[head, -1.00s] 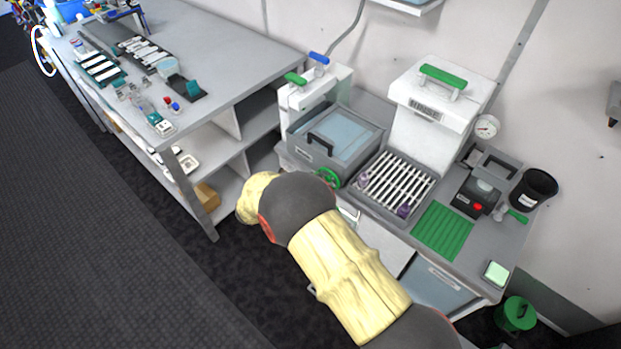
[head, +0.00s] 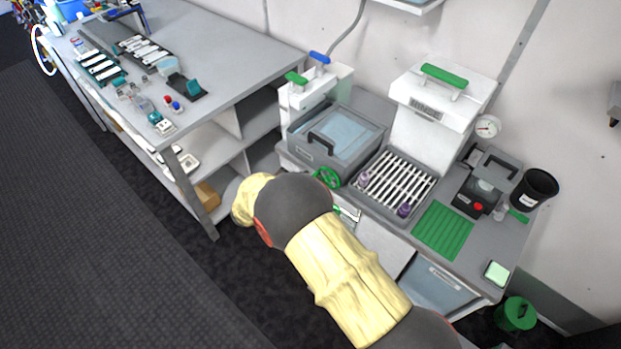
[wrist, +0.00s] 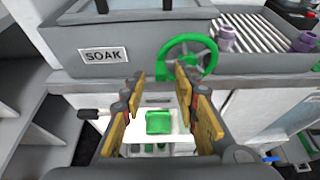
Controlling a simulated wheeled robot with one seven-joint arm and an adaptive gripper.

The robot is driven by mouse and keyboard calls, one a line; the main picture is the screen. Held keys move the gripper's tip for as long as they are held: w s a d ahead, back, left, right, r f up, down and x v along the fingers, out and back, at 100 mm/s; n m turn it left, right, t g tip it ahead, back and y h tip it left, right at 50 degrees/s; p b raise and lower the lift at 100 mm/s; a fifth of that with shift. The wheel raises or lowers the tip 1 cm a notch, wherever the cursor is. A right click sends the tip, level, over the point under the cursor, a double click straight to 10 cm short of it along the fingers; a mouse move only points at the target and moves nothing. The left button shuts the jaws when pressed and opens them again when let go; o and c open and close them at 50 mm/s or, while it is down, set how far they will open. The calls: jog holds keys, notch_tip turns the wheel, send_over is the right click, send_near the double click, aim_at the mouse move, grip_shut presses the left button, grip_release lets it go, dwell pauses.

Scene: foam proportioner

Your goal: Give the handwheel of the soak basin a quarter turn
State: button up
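The soak basin (head: 309,149) is a grey tub with a lid and a black handle, at the left end of the grey counter. Its green spoked handwheel (head: 327,177) is on the basin's front, partly hidden by my arm in the head view. In the wrist view the handwheel (wrist: 190,57) stands just beyond and slightly right of my gripper, beside the basin's SOAK label (wrist: 104,55). My gripper (wrist: 158,78) is open and empty, its yellow-padded fingers apart. The right fingertip overlaps the wheel's lower left rim in view; contact cannot be told. The head view hides my gripper behind my arm.
A slatted rack (head: 381,190) with purple-capped items lies right of the basin. Below the wheel, an open drawer or tray (wrist: 133,128) holds green things. A shelved workbench (head: 235,50) stands at left. Dark floor (head: 110,240) is free at the left.

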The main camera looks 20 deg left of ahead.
jog(key=v, duration=1)
jog(key=shift+s, duration=0.2)
jog(key=shift+a, duration=0.1)
